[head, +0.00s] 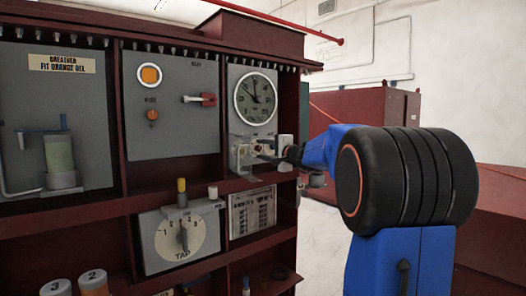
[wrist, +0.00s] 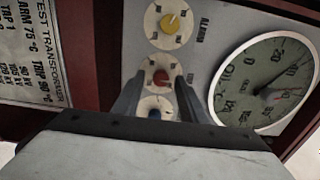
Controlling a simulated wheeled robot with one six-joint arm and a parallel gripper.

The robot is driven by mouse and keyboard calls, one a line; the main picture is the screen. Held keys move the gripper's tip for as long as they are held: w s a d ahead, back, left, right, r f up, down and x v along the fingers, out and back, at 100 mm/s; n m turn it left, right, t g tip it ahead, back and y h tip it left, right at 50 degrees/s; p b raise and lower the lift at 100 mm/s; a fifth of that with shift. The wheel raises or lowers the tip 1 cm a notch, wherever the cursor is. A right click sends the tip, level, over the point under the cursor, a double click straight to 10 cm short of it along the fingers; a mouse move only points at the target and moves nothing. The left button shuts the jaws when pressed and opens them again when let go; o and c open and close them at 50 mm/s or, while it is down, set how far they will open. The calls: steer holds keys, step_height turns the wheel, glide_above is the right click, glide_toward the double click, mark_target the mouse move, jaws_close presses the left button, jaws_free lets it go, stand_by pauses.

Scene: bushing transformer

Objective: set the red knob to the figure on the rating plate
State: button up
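The red knob (wrist: 161,78) sits on a round pale dial in the wrist view, between a yellow knob (wrist: 170,23) and a dark blue knob (wrist: 155,113). My gripper (wrist: 159,82) is open, its two fingers one on each side of the red knob with a visible gap; I cannot tell how near the tips are to the panel. The rating plate (wrist: 33,50) is at the left, reading in part "ALARM 75 °C" and "TRIP 90 °C". In the head view, my gripper (head: 272,153) is at the panel below the gauge, and the rating plate (head: 252,212) is under it.
The round gauge (head: 256,100) is above my gripper; it also shows in the wrist view (wrist: 262,85). A TAP selector (head: 180,238), a red lever (head: 207,99) and an orange lamp (head: 150,75) are further left. Dark red frame posts and shelves border the panels.

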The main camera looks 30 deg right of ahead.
steer(key=s+d, duration=0.2)
steer(key=s, duration=1.5)
steer(key=shift+s, duration=0.15)
steer(key=shift+d, duration=0.15)
